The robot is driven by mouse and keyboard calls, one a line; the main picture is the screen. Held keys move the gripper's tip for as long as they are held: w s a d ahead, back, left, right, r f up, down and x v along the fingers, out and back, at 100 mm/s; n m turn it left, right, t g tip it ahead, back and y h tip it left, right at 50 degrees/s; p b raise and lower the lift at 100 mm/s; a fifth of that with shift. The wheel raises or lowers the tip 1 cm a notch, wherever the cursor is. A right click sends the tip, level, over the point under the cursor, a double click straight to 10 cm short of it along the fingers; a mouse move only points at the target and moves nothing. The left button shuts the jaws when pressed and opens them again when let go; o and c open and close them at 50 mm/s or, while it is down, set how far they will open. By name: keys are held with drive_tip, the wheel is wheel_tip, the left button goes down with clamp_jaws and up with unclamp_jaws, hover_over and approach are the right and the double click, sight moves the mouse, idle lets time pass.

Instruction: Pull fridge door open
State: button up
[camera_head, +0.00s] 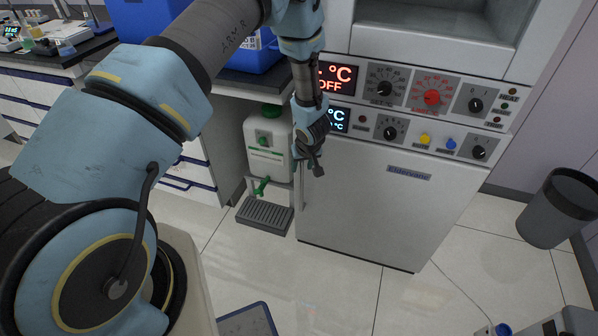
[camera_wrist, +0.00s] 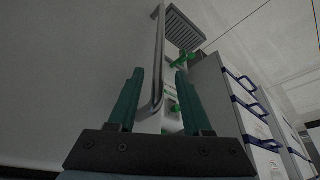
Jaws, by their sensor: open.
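The white fridge door (camera_head: 385,205) is the lower front of the appliance with the control panel and looks shut. Its slim vertical metal handle (camera_head: 301,192) runs down the left edge. My gripper (camera_head: 309,169) is at the upper part of the handle, partly covering it. In the wrist view, my open gripper (camera_wrist: 159,76) has a green finger on either side of the handle (camera_wrist: 159,55). The door (camera_wrist: 75,75) fills the left side there. I cannot tell whether either finger touches the handle.
A white tank (camera_head: 266,145) with a green tap and a grey drip grate (camera_head: 264,215) stands left of the fridge. Lab drawers (camera_head: 190,165) are farther left. A dark bin (camera_head: 560,208) stands at right. The tiled floor (camera_head: 335,265) before the door is mostly clear.

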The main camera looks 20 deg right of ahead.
sight(302, 169)
drive_tip(key=shift+x, duration=2.3)
drive_tip(key=shift+d, duration=0.15)
clamp_jaws()
